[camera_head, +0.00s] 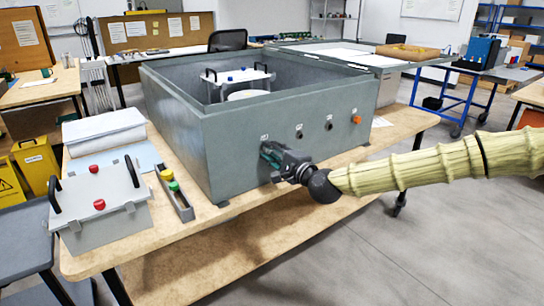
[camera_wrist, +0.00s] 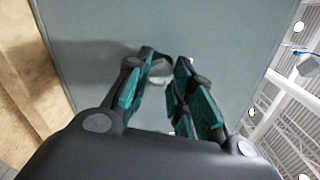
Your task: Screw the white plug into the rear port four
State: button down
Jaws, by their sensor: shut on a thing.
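The large grey open-topped analyser housing (camera_head: 220,150) stands on the wooden bench. Its near wall has a row of ports: an orange plug (camera_head: 356,119) sits at the right end, and two dark ports (camera_head: 299,133) show left of it. My gripper (camera_head: 270,155) is at the leftmost port position, its fingers against or very close to the wall. In the wrist view my gripper (camera_wrist: 165,95) has its teal-padded fingers closed around a small piece at the wall. The fingers hide most of this piece, the white plug; its thread and seating in the port cannot be seen.
A narrow tray (camera_head: 184,208) with yellow and green plugs lies left of the housing. A grey lidded box (camera_head: 100,210) with black handles and red knobs stands at the bench's left end. Inside the housing is a white unit (camera_head: 236,78).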

dwell(0.3)
jog(key=c, duration=1.2)
grip_release()
jog(key=v, duration=0.7)
